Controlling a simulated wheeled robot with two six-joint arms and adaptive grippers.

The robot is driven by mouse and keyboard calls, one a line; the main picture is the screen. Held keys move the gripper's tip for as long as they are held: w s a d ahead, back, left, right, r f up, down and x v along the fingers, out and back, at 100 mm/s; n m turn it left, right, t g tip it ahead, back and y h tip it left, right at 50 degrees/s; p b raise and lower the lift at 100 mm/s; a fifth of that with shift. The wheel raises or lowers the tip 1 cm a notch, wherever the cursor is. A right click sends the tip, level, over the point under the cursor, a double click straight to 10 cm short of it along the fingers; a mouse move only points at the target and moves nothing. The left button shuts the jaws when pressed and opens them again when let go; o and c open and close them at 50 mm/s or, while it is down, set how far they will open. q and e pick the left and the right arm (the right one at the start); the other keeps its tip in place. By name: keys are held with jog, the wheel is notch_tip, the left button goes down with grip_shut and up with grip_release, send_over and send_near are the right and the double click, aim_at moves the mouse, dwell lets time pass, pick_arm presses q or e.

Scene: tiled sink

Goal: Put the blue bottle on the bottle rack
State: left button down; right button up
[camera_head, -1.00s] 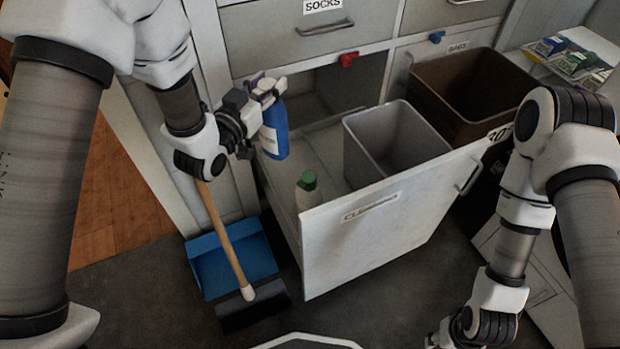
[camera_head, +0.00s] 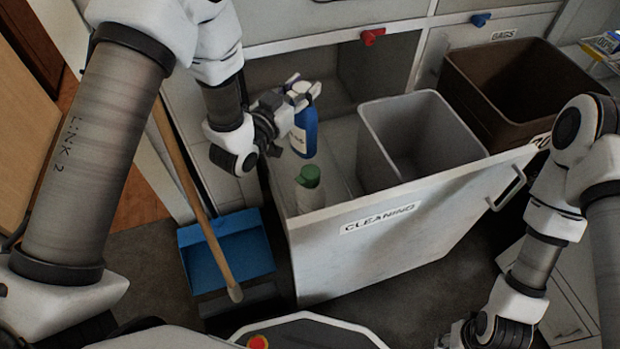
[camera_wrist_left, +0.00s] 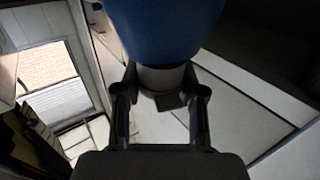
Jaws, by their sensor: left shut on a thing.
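The blue bottle (camera_head: 304,134) is upright, with a pale label, over the left part of the open drawer marked CLEANING. My left gripper (camera_head: 292,108) is shut on it near its top. In the left wrist view the blue body (camera_wrist_left: 168,28) fills the top, and a pale part lies between the fingers of my left gripper (camera_wrist_left: 160,100). Whether the bottle's base touches the drawer floor I cannot tell. No bottle rack can be made out. My right gripper (camera_head: 458,336) is at the bottom right, away from the bottle; its fingers are unclear.
In the drawer (camera_head: 385,235) a green-capped bottle (camera_head: 309,186) stands just in front of the blue one. A grey bin (camera_head: 385,160) and a brown bin (camera_head: 500,115) stand to the right. A blue dustpan (camera_head: 225,250) and a wooden broom handle (camera_head: 205,215) are at the left.

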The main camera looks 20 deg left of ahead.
aim_at(296, 128)
pick_arm(q)
notch_tip(296, 128, down, 10)
jog(key=b, duration=0.4)
jog(key=shift+r, duration=0.25)
jog(key=c, duration=0.7)
grip_release()
jog(key=shift+r, duration=0.1)
jog(key=p+v, duration=0.2)
jog(key=v, duration=1)
jog(key=shift+p, duration=0.35)
